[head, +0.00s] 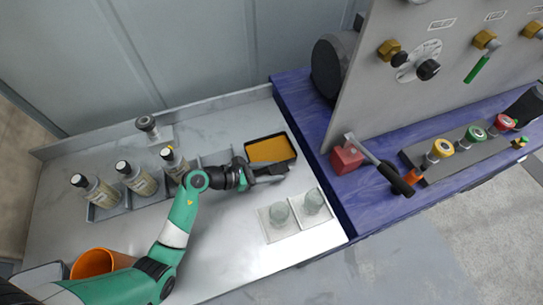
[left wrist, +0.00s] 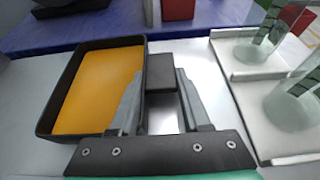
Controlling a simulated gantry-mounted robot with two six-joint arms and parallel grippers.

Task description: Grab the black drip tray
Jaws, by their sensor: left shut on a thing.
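The black drip tray (head: 291,146) is a shallow rectangular pan with an orange-yellow inside. It lies on the light worktop, near the blue bench. It also shows at the left in the left wrist view (left wrist: 58,132). My left gripper (head: 275,173) reaches in from the left along the tray's near side. In the left wrist view, its fingers are on either side of a dark block-shaped grip (left wrist: 160,76) at the tray's right side, shut on it. The tray looks level; whether it touches the worktop is unclear. My right gripper is out of view.
Two glass beakers (head: 281,212) stand on pale square plates just right of the gripper. Several bottles (head: 136,179) stand in a grey rack at left, near an orange container (head: 91,263). The blue bench (head: 301,116) carries a grey panel and a red block (head: 346,159).

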